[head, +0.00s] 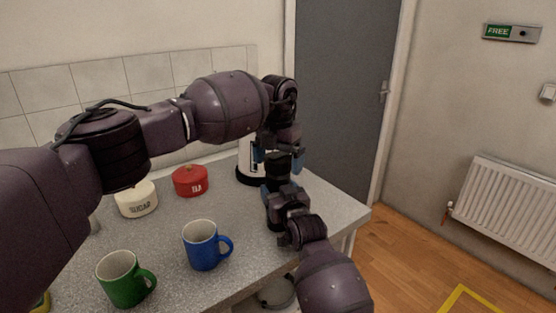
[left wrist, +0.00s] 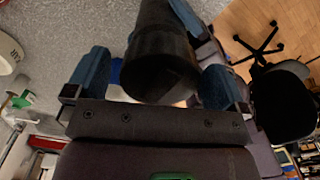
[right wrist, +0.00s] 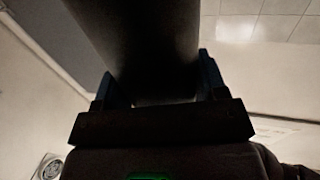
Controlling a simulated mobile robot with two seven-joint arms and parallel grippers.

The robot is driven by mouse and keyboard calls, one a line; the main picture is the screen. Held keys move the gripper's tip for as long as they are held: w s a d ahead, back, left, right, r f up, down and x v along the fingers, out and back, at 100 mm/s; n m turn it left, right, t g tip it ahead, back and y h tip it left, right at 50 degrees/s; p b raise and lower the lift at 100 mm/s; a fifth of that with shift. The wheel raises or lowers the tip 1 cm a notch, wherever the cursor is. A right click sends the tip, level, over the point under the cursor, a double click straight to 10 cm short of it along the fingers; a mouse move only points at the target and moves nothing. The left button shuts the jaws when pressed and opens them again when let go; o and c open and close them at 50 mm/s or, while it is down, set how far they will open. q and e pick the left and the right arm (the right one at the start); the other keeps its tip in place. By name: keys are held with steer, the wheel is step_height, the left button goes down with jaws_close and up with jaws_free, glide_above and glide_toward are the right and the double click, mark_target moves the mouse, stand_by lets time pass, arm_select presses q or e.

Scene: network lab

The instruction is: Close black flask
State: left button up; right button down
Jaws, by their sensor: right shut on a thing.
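The black flask (head: 282,167) stands out near the right end of the counter, between my two grippers. My right gripper (head: 283,191) comes from below and is shut on it; its dark body (right wrist: 145,40) fills the space between the fingers in the right wrist view. My left gripper (head: 279,153) is above, pointing down, with its blue fingers spread on either side of the flask's upper part. In the left wrist view a dark cylinder end (left wrist: 160,70) lies between the open fingers, with a gap at the left finger. I cannot tell whether the lid is seated.
A white appliance with a black base (head: 247,165) stands right behind the grippers. A red tin (head: 190,181), a white sugar tin (head: 137,200), a blue mug (head: 201,246) and a green mug (head: 122,280) stand on the counter (head: 170,232). Floor is free at right.

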arm_select(q)
step_height(320, 180, up, 12)
stand_by(0.7)
arm_select(e)
steer(key=shift+c, duration=0.5)
jaws_free()
arm_select(q)
step_height(320, 180, up, 2)
steer(key=shift+s+r+p, duration=0.1)
steer(key=shift+s+p, duration=0.05)
steer(key=shift+p, duration=0.4)
arm_select(e)
steer(key=v, duration=1)
steer(key=shift+s, duration=0.4)
